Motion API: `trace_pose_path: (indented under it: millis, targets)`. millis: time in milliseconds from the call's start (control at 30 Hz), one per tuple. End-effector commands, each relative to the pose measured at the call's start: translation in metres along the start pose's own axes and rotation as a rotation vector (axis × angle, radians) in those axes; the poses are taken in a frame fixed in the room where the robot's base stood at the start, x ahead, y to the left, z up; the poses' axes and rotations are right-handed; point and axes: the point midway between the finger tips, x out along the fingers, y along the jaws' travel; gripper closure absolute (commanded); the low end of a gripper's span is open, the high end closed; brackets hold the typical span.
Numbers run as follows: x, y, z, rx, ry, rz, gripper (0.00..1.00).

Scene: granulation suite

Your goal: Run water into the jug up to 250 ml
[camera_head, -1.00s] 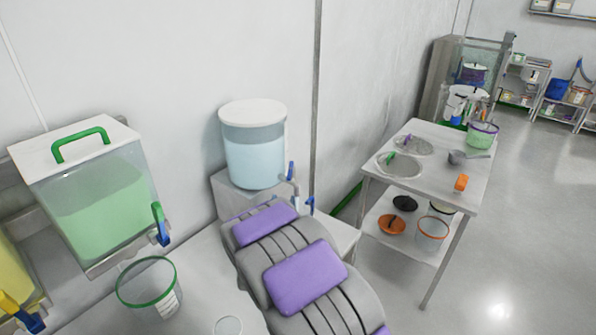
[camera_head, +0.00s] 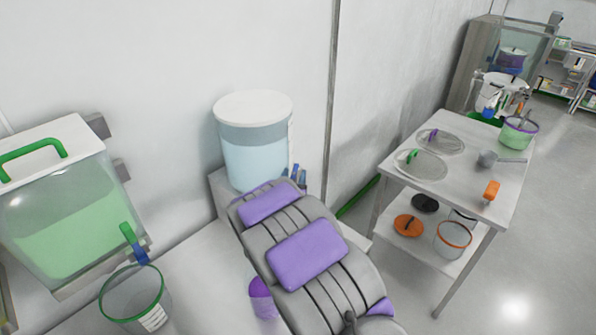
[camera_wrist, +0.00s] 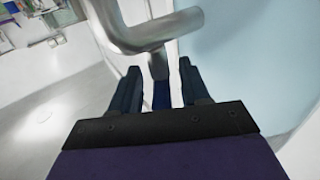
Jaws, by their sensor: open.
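The water tank (camera_head: 255,155), clear with pale blue water and a white lid, stands on a block against the wall. Its metal tap pipe (camera_wrist: 165,35) shows close up in the wrist view, with the tank's pale blue side (camera_wrist: 245,60) at right. My gripper (camera_wrist: 159,78) is open, with its fingers on either side of a dark blue piece (camera_wrist: 161,95) below the pipe, likely the tap lever; contact cannot be told. In the head view my arm hides the space under the tap. No jug can be surely identified.
A clear green-rimmed vessel (camera_head: 135,303) with a label stands below the green-liquid tank (camera_head: 70,215) at left. A purple object (camera_head: 262,298) shows beside my arm. A side table (camera_head: 455,190) at right holds lids, a scoop and a pot. Open floor lies at far right.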

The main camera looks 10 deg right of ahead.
Motion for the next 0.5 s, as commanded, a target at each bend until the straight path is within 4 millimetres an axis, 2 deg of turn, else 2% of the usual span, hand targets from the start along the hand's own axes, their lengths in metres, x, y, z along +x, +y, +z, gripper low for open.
trace_pose_path:
  millis: [233, 500]
  targets:
    - [-0.0004, -0.0022, 0.0005, -0.002, 0.0, 0.0, 0.54]
    - [0.0009, 0.0, 0.0008, 0.0, -0.002, 0.0, 0.8]
